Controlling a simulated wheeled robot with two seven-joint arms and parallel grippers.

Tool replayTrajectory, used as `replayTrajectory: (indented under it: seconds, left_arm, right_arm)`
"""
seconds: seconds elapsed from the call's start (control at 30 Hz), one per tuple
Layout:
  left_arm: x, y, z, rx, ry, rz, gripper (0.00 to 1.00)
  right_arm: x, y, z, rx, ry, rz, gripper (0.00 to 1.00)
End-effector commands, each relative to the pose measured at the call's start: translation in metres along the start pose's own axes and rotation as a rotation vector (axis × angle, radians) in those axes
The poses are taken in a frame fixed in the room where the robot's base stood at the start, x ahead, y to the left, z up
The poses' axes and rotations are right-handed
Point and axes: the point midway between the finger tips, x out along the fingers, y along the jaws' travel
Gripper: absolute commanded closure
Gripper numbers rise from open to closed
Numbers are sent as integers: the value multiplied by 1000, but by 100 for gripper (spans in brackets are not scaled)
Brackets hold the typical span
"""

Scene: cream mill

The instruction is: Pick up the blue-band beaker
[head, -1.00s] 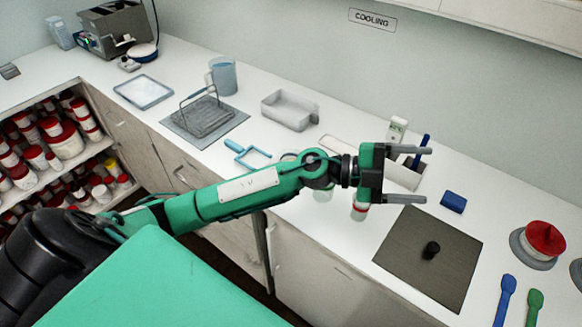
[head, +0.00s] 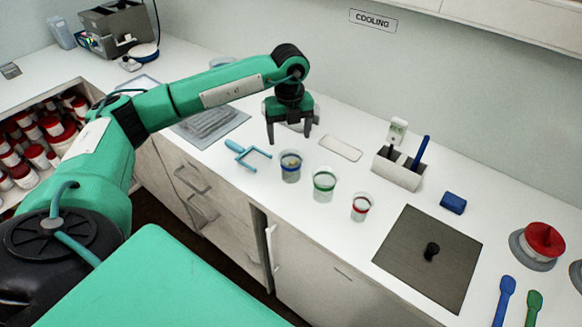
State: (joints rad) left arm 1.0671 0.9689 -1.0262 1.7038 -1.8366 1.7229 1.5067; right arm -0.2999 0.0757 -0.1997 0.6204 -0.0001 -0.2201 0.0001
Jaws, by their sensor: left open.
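The blue-band beaker (head: 291,167) stands upright on the white counter. It is the leftmost of three clear beakers, beside the green-band beaker (head: 324,185) and the red-band beaker (head: 361,207). My left gripper (head: 289,140) is open, with its fingers pointing down. In the picture it hangs just above and behind the blue-band beaker, apart from it and with nothing between its fingers. My right gripper is not in view.
A light blue frame tool (head: 248,155) lies left of the beakers. A white plate (head: 340,147) lies behind them. A holder (head: 398,170) with tools and a dark mat (head: 428,255) are to the right. My left arm partly hides a tray at the back.

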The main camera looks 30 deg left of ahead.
Motion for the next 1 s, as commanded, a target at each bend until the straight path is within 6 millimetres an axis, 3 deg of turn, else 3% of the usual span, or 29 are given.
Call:
replayTrajectory:
  seconds: [0.3,0.57,0.77,1.0]
  left_arm:
    - [59,0,-2,3,5,1,23]
    - [78,-1,-3,5,5,-2,23]
    - [101,-3,-5,6,6,0,23]
    - [126,-3,-5,5,4,-2,23]
  right_arm:
    - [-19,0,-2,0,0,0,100]
    - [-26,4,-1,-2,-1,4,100]
    - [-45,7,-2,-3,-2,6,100]
    - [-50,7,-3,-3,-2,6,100]
